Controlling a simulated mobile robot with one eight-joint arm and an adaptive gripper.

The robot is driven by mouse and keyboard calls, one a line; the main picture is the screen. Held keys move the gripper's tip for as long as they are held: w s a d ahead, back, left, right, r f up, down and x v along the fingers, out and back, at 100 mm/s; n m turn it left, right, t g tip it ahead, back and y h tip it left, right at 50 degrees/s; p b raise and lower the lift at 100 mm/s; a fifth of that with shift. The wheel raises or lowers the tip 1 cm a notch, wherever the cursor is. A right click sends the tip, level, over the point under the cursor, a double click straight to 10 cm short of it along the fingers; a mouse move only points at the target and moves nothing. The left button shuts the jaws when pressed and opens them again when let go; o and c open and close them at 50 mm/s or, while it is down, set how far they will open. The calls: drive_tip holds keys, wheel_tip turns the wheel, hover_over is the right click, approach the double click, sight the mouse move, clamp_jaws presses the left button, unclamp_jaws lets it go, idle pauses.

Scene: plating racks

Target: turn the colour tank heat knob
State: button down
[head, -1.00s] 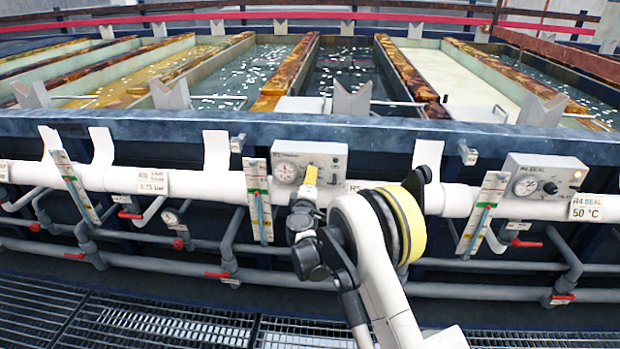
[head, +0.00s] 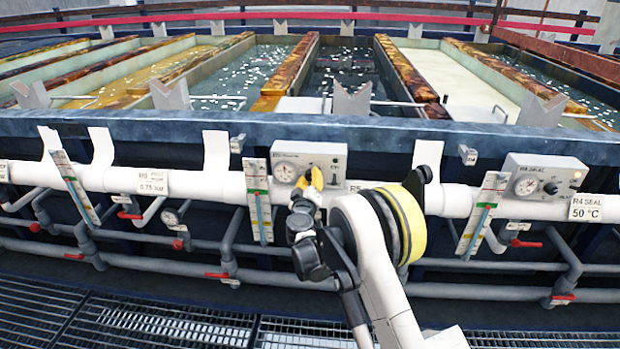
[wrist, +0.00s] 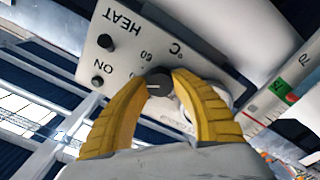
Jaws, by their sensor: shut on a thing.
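A pale control box (head: 335,155) with a round dial is on the pipe rail in front of the tanks, left of my arm in the head view; its label is too small to read. In the wrist view the box face (wrist: 190,40) is printed HEAT, °C and ON. Its dark round heat knob (wrist: 158,83) bears a light pointer line. My gripper (head: 316,179) has yellow fingers; in the wrist view they are shut on the knob from both sides (wrist: 159,88). In the head view the knob is hidden by the fingers.
Another control box (head: 545,178) labelled R4 SEAL is at the right, with a 50 °C tag (head: 586,208) beside it. A thermometer strip (head: 258,203) hangs just left of my gripper. Pipes with red valve handles run below, and a blue tank edge (head: 200,128) lies above.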

idle(0.4)
drive_tip(key=c, duration=1.3)
unclamp_jaws()
drive_tip(key=s, duration=1.2)
drive_tip(key=shift+a, duration=0.25)
